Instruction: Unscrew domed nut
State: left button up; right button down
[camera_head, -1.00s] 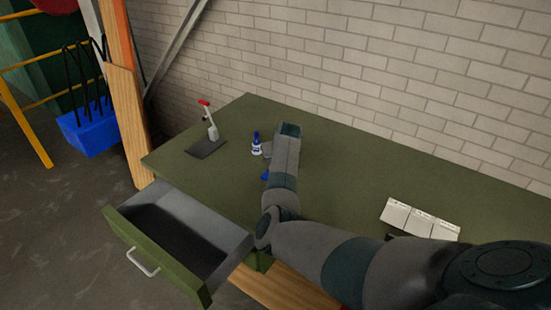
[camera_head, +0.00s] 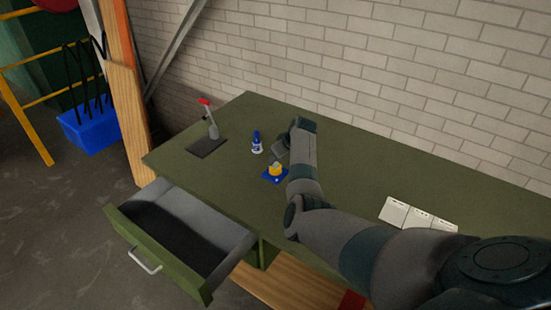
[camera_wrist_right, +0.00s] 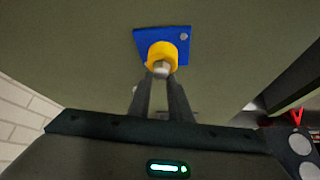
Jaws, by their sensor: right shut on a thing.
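A blue square base (camera_head: 267,178) lies on the green table, with a yellow round part (camera_head: 275,171) standing on it. In the right wrist view the blue base (camera_wrist_right: 180,36) and the yellow part (camera_wrist_right: 155,53) are ahead of my fingers. A small pale grey domed nut (camera_wrist_right: 161,69) shows in front of the yellow part, between my right fingertips. My right gripper (camera_wrist_right: 161,80) is shut on it; it also shows in the head view (camera_head: 279,157), over the yellow part. Whether the nut still touches the yellow part cannot be told. My left gripper is out of view.
A blue-and-white bottle (camera_head: 257,144) stands just left of my right gripper. A dark plate with a red-handled lever (camera_head: 209,121) is farther left. The drawer (camera_head: 150,245) is pulled open at the front.

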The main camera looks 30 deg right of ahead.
jog(key=shift+n, duration=0.4)
jog(key=shift+d+n+y+b, duration=0.1)
jog(key=shift+n+y+b, duration=0.2)
jog(key=shift+y, duration=0.1)
jog(key=shift+n+y+b, duration=0.3)
jog(key=shift+n+b, duration=0.25)
jog(key=shift+n, duration=0.25)
jog(key=shift+n+g+y+b, duration=0.6)
jog(key=shift+n+y+b, duration=0.1)
jog(key=shift+n+b, duration=0.65)
